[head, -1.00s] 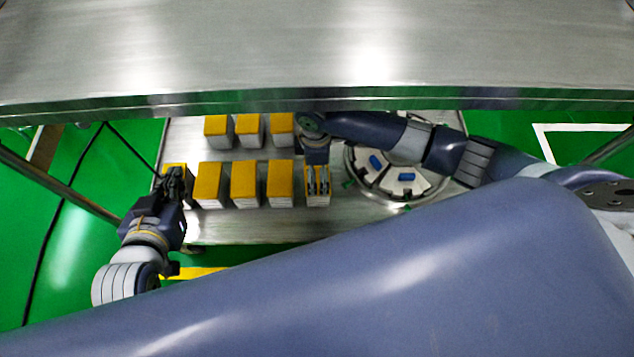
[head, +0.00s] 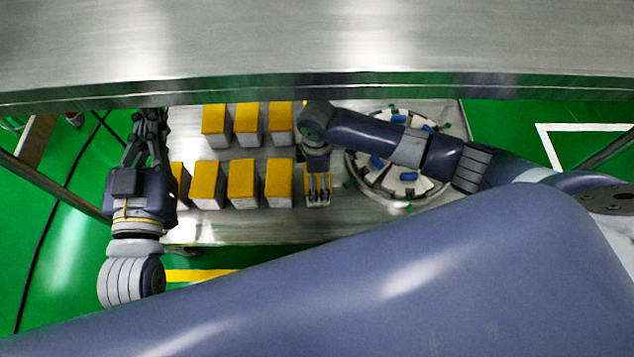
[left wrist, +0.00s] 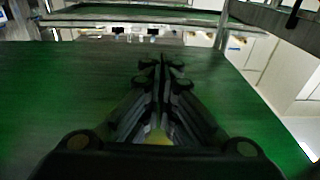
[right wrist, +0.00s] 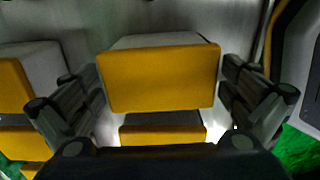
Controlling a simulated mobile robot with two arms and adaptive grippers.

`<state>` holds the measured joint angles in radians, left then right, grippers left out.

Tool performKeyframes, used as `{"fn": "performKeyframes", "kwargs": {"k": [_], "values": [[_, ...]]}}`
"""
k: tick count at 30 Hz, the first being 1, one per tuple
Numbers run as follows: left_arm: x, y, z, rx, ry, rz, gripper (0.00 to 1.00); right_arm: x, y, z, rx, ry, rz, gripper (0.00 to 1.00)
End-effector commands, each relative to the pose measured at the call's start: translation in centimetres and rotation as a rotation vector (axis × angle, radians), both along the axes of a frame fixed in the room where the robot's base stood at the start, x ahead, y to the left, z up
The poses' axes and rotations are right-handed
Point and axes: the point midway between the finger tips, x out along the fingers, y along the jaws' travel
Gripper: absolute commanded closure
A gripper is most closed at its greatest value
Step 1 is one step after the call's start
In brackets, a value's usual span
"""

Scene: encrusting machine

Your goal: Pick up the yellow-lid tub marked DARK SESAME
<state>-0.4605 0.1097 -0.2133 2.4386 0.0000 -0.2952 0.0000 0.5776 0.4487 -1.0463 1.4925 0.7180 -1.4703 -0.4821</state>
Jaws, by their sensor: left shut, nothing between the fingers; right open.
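Several yellow-lid tubs stand in two rows on a steel table; no DARK SESAME marking is readable. My right gripper (head: 317,190) is over the tub at the right end of the front row, mostly covering it in the head view. In the right wrist view, that tub's yellow lid (right wrist: 158,82) lies between the open fingers, with gaps at both sides. My left gripper (head: 150,122) is shut and empty beyond the table's left edge, close to the leftmost front-row tub (head: 180,182). Its closed fingers show in the left wrist view (left wrist: 163,75).
A neighbouring front-row tub (head: 279,180) stands just left of my right gripper. A round dial-like fixture (head: 398,185) with blue pieces lies to the right. A large steel surface (head: 320,45) spans the top of the head view. Bare table (head: 260,228) lies in front.

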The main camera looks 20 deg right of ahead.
Motion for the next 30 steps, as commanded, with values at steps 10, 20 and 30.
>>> {"fn": "performKeyframes", "kwargs": {"k": [10, 20, 30], "values": [[-0.9, -0.4, 4.5, -0.064, -0.237, -0.014, 1.0, 0.0, 0.0, -2.1, -0.001, 0.0, 0.0, 0.0], [-1.1, -0.4, 5.3, -0.073, -0.27, -0.016, 1.0, 0.0, 0.0, -2.3, 0.0, 0.0, 0.0, 0.0], [-1.1, -0.5, 5.3, -0.072, -0.269, -0.016, 1.0, 0.0, 0.0, -2.2, 0.0, -0.002, 0.0, 0.48]]}}
